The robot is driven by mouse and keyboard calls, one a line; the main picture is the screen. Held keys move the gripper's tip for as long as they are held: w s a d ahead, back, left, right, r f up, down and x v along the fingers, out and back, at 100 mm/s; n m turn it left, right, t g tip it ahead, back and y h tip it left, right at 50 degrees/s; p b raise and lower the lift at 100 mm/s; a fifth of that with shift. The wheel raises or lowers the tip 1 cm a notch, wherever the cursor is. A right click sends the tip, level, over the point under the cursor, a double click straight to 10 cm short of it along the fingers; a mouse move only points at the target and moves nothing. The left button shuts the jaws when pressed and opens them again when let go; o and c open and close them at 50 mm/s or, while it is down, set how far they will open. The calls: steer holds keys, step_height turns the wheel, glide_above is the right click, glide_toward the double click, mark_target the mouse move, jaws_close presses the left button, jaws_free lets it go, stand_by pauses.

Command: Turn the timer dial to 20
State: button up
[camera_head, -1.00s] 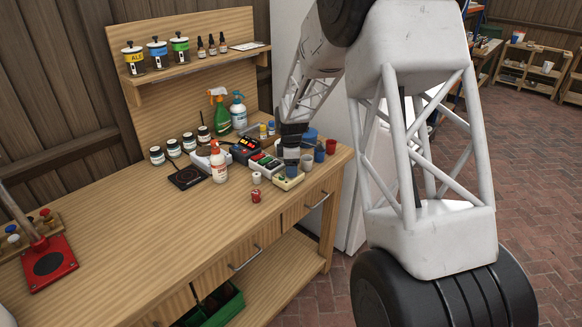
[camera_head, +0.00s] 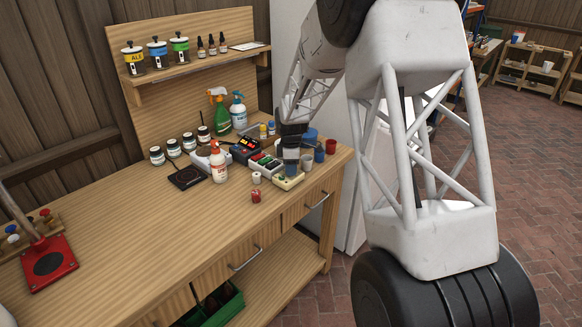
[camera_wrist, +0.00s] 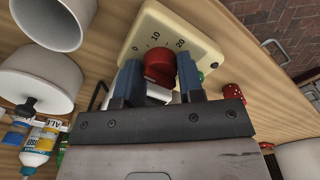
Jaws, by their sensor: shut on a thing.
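The timer is a cream box (camera_wrist: 190,30) with the marks 0, 10 and 20 and a red dial (camera_wrist: 158,66), in the wrist view. My gripper (camera_wrist: 159,72) has its two blue fingers shut on the dial, one on each side. The fingers hide part of the dial, and I cannot tell which mark it points at. In the head view the timer (camera_head: 289,183) sits near the bench's front right edge, with my gripper (camera_head: 291,168) pointing down onto it.
Blue and red cups (camera_head: 331,146) stand right of the timer. The bench's left middle (camera_head: 140,225) is clear.

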steer(key=m, duration=0.5)
steer(key=shift+m, duration=0.3)
steer(key=m, duration=1.3)
steer(key=shift+m, duration=0.4)
steer(key=o, duration=0.9)
steer(key=shift+r, duration=0.1)
